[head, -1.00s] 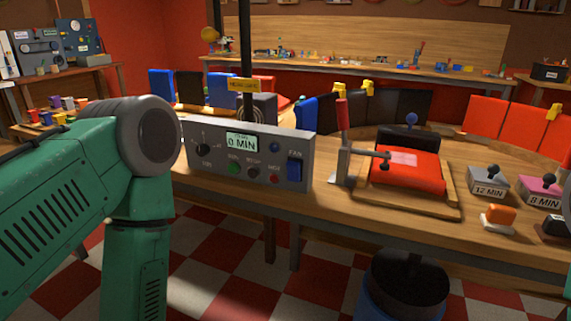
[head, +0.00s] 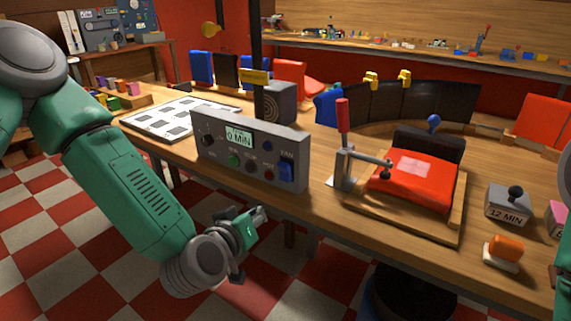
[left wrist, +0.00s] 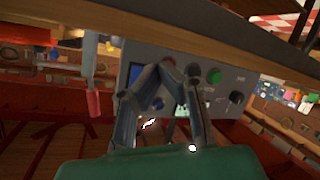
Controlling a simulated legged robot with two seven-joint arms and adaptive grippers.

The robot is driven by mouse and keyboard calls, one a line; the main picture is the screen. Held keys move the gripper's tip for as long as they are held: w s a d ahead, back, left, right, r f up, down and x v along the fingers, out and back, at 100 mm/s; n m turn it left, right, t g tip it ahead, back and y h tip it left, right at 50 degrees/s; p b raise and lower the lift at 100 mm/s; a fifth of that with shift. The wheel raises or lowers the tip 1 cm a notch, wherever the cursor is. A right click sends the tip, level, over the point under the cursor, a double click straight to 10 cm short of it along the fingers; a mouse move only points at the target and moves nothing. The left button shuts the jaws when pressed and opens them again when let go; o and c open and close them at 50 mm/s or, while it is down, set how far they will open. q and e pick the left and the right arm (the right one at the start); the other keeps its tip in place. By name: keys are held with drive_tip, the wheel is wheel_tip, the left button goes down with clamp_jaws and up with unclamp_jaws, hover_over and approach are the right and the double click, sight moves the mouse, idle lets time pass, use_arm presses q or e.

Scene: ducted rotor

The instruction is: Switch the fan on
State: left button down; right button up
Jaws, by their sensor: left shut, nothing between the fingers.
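The grey control panel (head: 220,158) stands at the near edge of the wooden bench, with a display reading 0 MIN. Its blue FAN rocker switch (head: 286,171) is at the panel's right end. My left gripper (head: 262,214) is shut and empty, in front of the bench, lower than the panel and apart from the switch. In the left wrist view the panel (left wrist: 180,62) appears upside down beyond the closed fingers (left wrist: 166,68). The blue switch (left wrist: 136,72) shows partly behind a finger. Whether the switch is on cannot be told. My right gripper is out of view.
A lever clamp (head: 343,145) and a red pad (head: 415,185) on a wooden board stand right of the panel. A box with a round grille (head: 280,104) and a dark post are behind it. The bench edge lies above my left gripper. Checkered floor is open below.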

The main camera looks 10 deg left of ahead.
sight(280, 176)
use_arm(q)
drive_tip(key=w+r, duration=0.1)
drive_tip(key=w, duration=0.1)
drive_tip(key=w+d+r+p, duration=0.1)
drive_tip(key=w, duration=0.1)
drive_tip(key=w+d+r, duration=0.1)
drive_tip(key=w, duration=0.1)
drive_tip(key=shift+r, duration=0.2)
drive_tip(key=shift+w+a+r+p, duration=0.1)
drive_tip(key=shift+w+a+p, duration=0.05)
drive_tip(key=shift+w+p, duration=0.15)
drive_tip(key=shift+w+d+r, duration=0.2)
drive_tip(key=shift+w+d, duration=0.15)
drive_tip(key=shift+w, duration=0.2)
drive_tip(key=shift+a, duration=0.5)
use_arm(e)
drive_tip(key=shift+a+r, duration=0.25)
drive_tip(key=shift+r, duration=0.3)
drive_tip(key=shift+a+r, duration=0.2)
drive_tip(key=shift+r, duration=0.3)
use_arm(q)
drive_tip(key=shift+d, duration=0.15)
